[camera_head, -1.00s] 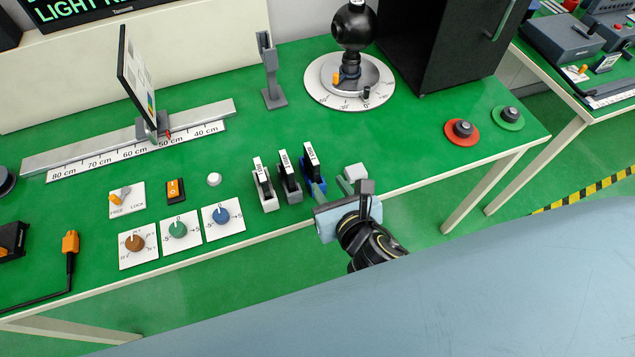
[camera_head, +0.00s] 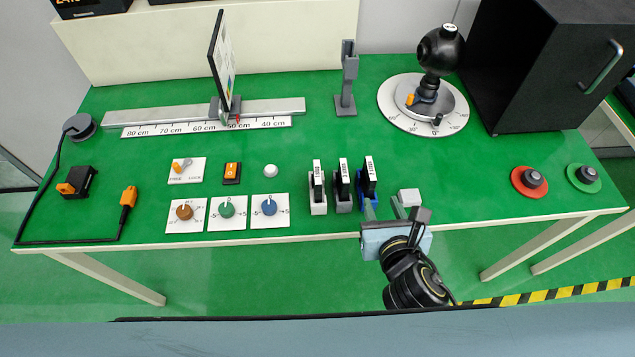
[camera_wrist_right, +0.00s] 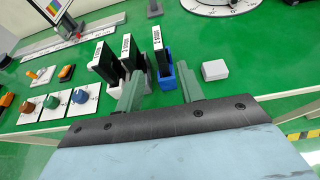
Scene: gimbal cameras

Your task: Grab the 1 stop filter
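Three dark filter plates with white labels stand upright in small holders near the table's front edge: one in a white holder (camera_head: 318,208), one in a grey holder (camera_head: 342,204), one in a blue holder (camera_head: 361,201). The labels are too small to read surely. My right gripper (camera_head: 385,208) is open and empty, just in front of the blue holder. In the right wrist view its two greenish fingers (camera_wrist_right: 160,88) point toward the blue-holder filter (camera_wrist_right: 158,40), which shows between them, apart from both. The left finger overlaps the grey holder in that view. My left gripper is not in view.
A pale block (camera_head: 410,197) sits right of the blue holder, close to the right finger. Knob panels (camera_head: 228,213) lie left of the holders. A round dial base (camera_head: 388,108) stands behind. Red (camera_head: 530,181) and green (camera_head: 584,178) buttons are at the right.

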